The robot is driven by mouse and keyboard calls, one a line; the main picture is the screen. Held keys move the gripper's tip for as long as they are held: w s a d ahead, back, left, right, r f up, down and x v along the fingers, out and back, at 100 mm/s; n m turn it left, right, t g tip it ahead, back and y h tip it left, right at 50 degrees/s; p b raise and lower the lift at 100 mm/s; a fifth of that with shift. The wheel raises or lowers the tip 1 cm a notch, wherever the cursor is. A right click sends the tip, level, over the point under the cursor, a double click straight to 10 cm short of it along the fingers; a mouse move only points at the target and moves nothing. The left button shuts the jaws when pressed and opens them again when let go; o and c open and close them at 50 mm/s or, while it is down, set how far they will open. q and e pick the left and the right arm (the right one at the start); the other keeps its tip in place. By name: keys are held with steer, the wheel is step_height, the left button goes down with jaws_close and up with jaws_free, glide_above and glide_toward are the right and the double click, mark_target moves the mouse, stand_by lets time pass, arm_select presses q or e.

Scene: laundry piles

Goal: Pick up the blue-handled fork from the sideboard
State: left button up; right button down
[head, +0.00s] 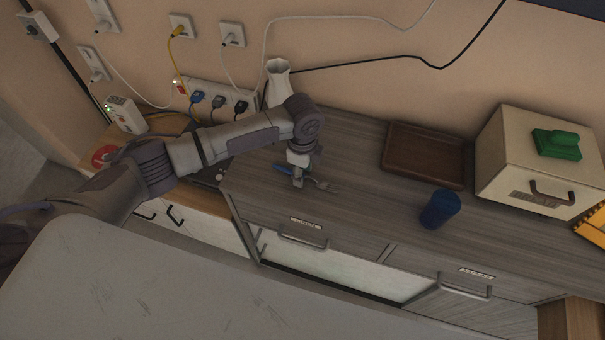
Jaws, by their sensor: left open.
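The fork lies on the grey wood sideboard (360,210), near its left end. Its blue handle (281,168) shows left of my gripper and its metal tines (321,184) show to the right. My left gripper (298,182) points down over the middle of the fork and hides that part. Its jaws are open; I cannot tell whether they touch the fork. My right gripper is not in view.
A white vase (277,80) stands behind my left arm. A brown tray (424,155), a blue cup (440,208) and a cream box (530,165) with a green object (557,144) on top stand to the right. The sideboard between fork and cup is clear.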

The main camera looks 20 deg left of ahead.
arm_select(q)
jaws_close()
steer(key=shift+r, duration=0.1)
stand_by(0.3)
